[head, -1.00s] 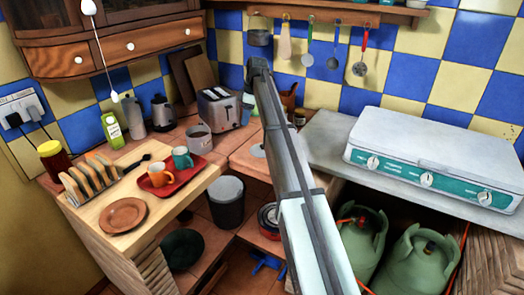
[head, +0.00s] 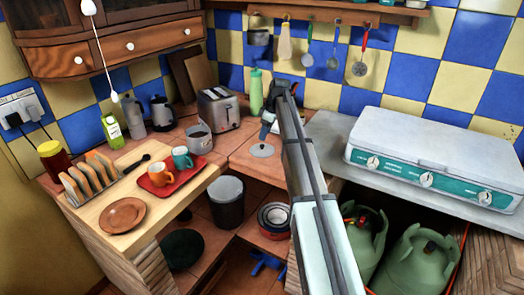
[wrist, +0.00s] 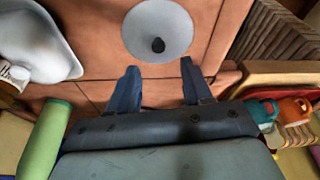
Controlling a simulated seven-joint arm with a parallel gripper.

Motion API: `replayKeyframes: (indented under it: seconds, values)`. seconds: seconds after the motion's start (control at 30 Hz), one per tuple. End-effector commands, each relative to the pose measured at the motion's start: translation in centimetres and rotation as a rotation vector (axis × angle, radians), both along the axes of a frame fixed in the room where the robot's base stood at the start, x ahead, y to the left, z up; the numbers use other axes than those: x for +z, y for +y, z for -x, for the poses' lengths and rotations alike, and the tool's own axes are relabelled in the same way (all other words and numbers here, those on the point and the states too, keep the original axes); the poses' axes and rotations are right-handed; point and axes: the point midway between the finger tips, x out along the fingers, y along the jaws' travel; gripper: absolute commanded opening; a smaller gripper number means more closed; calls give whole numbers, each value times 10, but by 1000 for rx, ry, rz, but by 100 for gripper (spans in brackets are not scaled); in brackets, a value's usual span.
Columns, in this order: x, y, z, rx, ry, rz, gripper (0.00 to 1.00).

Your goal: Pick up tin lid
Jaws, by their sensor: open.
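The tin lid (head: 262,151) is a pale grey disc lying flat on the brown counter, in the middle of the head view. My gripper (head: 267,131) is just above and beside the lid in the head view. In the wrist view my gripper (wrist: 158,68) is open, its two blue fingers apart with nothing between them. The fingertips point toward the lid's near edge; I cannot tell the exact height gap.
A green bottle (head: 255,91) and a toaster (head: 219,109) stand behind the lid. A grey pot (head: 199,137) and a red tray (head: 171,175) with cups are to the left. A white stove (head: 433,163) is at the right. The counter's front edge is close to the lid.

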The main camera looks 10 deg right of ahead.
Motion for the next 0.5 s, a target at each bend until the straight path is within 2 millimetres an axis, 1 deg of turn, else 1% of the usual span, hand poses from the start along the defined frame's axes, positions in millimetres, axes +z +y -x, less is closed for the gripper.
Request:
replayKeyframes:
  seconds: [0.03, 0.27, 0.5]
  values:
    - [-5, 1, -1, 0, 0, 0, 50]
    - [-15, 3, -2, 1, 0, 0, 50]
    - [-45, 6, -4, 1, 1, 0, 50]
